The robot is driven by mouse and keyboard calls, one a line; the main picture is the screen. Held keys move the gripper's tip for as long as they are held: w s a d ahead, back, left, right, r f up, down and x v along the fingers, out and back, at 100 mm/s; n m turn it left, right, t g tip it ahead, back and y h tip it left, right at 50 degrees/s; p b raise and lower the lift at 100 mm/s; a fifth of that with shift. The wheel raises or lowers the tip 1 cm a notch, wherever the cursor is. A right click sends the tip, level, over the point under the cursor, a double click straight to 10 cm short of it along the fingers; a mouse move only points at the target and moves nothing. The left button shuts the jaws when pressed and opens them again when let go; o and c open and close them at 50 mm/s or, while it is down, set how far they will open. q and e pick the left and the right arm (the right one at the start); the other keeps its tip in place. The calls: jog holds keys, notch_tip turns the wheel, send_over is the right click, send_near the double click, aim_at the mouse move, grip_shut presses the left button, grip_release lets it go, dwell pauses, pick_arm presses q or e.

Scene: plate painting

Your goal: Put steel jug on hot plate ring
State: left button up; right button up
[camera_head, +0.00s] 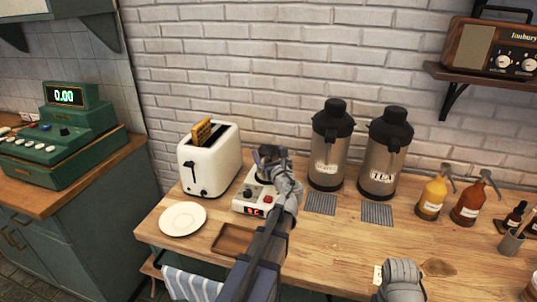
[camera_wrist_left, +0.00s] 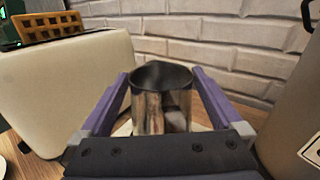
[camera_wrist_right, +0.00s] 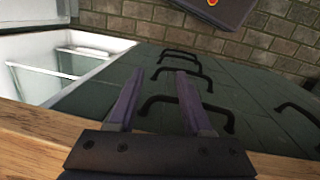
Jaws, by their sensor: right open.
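The steel jug (camera_wrist_left: 162,108) stands upright between the two fingers of my left gripper (camera_wrist_left: 162,90), with its dark open top facing up. The fingers lie against its sides, so the gripper looks shut on it. In the head view my left gripper (camera_head: 270,165) and the jug are over the hot plate (camera_head: 249,198), a small white unit with a red display. The gripper hides much of the jug and the ring, and I cannot tell whether the jug touches the ring. My right gripper (camera_wrist_right: 160,85) is open and empty at the counter's front edge.
A white toaster (camera_head: 212,160) stands left of the hot plate, and two steel urns (camera_head: 329,150) (camera_head: 383,160) stand to the right. A white plate (camera_head: 182,219) and a wooden tray (camera_head: 232,238) lie in front. Syrup bottles (camera_head: 433,197) are at the right.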

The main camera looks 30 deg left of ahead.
pick_arm(q)
jog(key=shift+r+p, duration=0.3)
jog(key=v, duration=1.2)
jog(key=shift+f, duration=0.15)
